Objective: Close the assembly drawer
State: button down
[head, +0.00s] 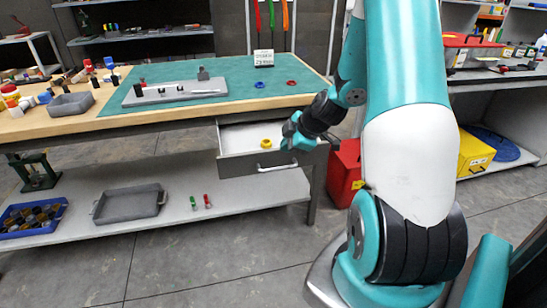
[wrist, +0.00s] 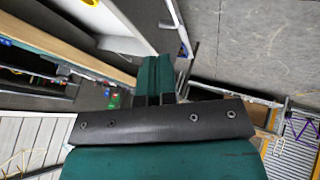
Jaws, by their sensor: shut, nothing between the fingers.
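The assembly drawer (head: 236,139) stands pulled out under the workbench, with a white inside and a dark front (head: 228,167). A yellow ring-shaped part (head: 266,143) lies in it. A pale bar handle (head: 279,168) runs across the drawer front. My gripper (head: 289,139) is at the drawer's right end, close to its front; the arm comes in from the right. In the wrist view the green fingers (wrist: 159,64) are shut and empty, with the drawer front (wrist: 146,18) and handle (wrist: 178,22) just beyond their tips. I cannot tell whether they touch.
The workbench (head: 60,119) carries a green mat (head: 230,95) with a grey fixture and small rings. Its lower shelf (head: 165,210) holds a grey tray (head: 130,204) and a blue bin (head: 33,217). A red box (head: 345,170) stands right of the bench. Floor in front is clear.

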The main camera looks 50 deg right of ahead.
send_near(266, 166)
jog(key=x, duration=0.5)
jog(key=shift+w+a+f, duration=0.1)
jog(key=shift+w+f, duration=0.05)
jog(key=shift+f, duration=0.05)
